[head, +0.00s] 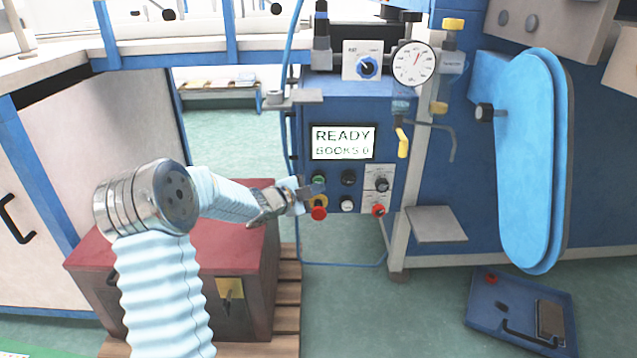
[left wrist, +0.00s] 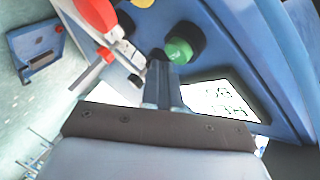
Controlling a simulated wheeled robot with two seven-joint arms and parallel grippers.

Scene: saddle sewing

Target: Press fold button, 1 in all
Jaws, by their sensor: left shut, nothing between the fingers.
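The blue control panel (head: 336,170) carries a green button (head: 319,180), a black button (head: 348,177), a white button (head: 346,205) and a red mushroom button (head: 319,213). I cannot read which one is the fold button. My left gripper (head: 306,190) is shut and empty at the panel's left side, just beside the green button. In the left wrist view the closed fingertips (left wrist: 160,68) point towards the panel, close to the green button (left wrist: 184,44). I cannot tell whether they touch it. My right gripper is not in view.
A lit display (head: 343,142) above the buttons reads "READY BOOKS 0". A dial gauge (head: 413,63) and blue knob (head: 367,66) sit higher up. A red-topped cabinet (head: 232,232) stands below my left arm. A foot pedal (head: 520,312) lies on the floor at right.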

